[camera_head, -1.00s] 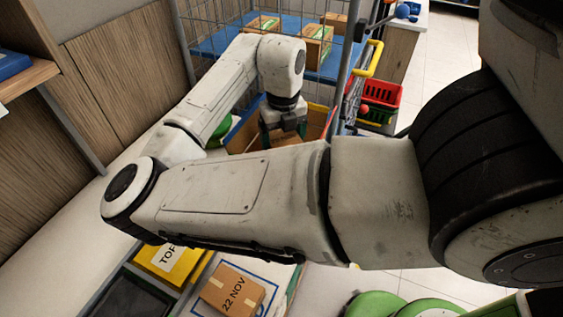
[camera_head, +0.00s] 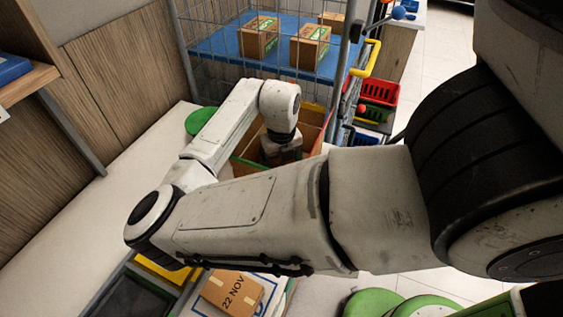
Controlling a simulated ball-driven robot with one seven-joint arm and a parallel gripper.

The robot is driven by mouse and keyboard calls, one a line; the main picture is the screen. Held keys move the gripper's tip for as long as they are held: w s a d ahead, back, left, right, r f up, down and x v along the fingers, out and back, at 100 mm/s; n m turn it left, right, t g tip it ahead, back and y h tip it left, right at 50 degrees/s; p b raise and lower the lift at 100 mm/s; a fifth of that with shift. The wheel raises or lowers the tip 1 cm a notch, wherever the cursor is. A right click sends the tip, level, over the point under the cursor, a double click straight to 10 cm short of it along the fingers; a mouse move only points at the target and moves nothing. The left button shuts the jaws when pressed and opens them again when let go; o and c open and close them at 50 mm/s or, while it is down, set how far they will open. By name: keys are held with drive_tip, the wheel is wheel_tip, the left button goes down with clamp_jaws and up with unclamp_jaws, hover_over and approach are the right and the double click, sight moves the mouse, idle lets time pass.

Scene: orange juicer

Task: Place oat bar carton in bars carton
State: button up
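A large open cardboard carton (camera_head: 312,119) stands below the wire cage, in the middle of the camera_head view; it appears to be the bars carton, though no label on it can be read. My gripper (camera_head: 282,157) points down inside its opening. Its fingertips are hidden by my forearm and the carton, so I cannot see whether it holds anything. I cannot pick out the oat bar carton for certain. A small brown carton marked "22 NOV" (camera_head: 232,292) lies at the bottom of the view, apart from my gripper.
Several small cartons (camera_head: 309,46) sit on a blue shelf inside a wire cage (camera_head: 345,55) behind the open carton. A round green thing (camera_head: 200,120) lies on the white surface at left. Red and green baskets (camera_head: 380,90) stand right of the cage. Green round seats (camera_head: 372,303) are lower right.

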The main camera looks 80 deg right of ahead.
drive_tip(key=shift+f, duration=0.15)
drive_tip(key=o, duration=1)
wheel_tip(320, 180, up, 12)
drive_tip(key=b, duration=0.1)
drive_tip(key=shift+r, duration=0.2)
